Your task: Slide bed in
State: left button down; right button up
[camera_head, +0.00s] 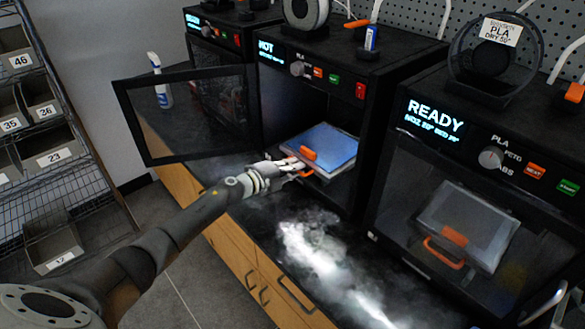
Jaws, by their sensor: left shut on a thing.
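The bed (325,148) is a flat plate with a blue-grey top and an orange handle at its front left. It sits partly out of the open middle printer (330,60), whose display reads "HOT". The printer's framed glass door (190,112) is swung open to the left. My left gripper (297,167) is at the front of the bed, shut on its orange handle. The fingers partly hide the handle. My right gripper is not clearly in view.
A right printer (437,125) reads "READY" and has its door closed, with a bed inside. A spray bottle (160,82) stands on the bench behind the open door. Bins on a wire rack (45,160) stand at left. White vapour or glare lies over the bench front.

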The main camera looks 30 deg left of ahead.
pick_arm(q)
jog(key=c, duration=1.6)
grip_release()
jog(key=shift+o, duration=0.2)
jog(key=v, duration=1.2)
